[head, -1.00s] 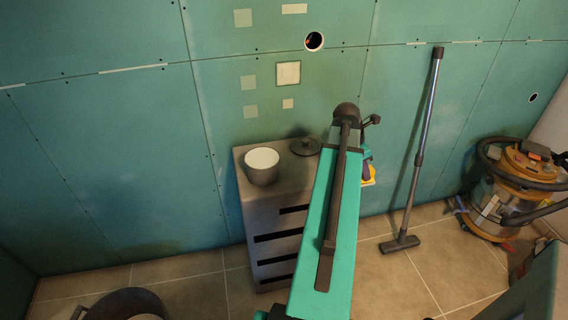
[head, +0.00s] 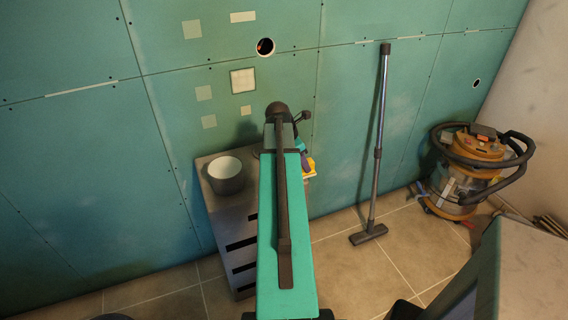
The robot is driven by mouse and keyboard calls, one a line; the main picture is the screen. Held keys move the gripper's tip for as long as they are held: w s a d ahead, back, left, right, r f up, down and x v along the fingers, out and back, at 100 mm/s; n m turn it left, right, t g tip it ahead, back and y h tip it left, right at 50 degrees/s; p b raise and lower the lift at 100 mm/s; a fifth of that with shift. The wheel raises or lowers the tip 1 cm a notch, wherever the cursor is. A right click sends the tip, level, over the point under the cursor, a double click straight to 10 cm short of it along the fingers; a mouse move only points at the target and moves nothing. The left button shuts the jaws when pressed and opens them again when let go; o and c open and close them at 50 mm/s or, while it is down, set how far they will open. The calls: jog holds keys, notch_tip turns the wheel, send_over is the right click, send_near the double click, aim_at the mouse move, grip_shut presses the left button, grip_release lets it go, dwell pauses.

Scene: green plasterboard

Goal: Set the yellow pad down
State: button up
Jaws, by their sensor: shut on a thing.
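The yellow pad (head: 310,171) shows as a small patch just right of my teal arm, in front of the green wall. My gripper (head: 305,161) is shut on it from above, with the arm hiding most of the gripper and part of the pad. The pad appears to the right of the grey cabinet's top (head: 222,200). I cannot tell how high it is or whether it touches anything.
A vacuum tube (head: 377,150) leans on the wall. A workshop vacuum (head: 470,172) stands at the right.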

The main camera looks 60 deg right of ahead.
jog(key=w, duration=0.2)
jog(key=w+p, duration=0.1)
jog(key=w, duration=0.4)
jog(key=shift+w+a+f+p, duration=0.2)
jog(key=shift+w+f+p, duration=0.15)
jog(key=shift+f+p, duration=0.75)
jog(key=shift+f, duration=1)
jog(key=shift+f, duration=0.1)
jog(key=o, duration=0.9)
jog(key=shift+b+v, duration=1.25)
jog(key=shift+v, duration=4.85)
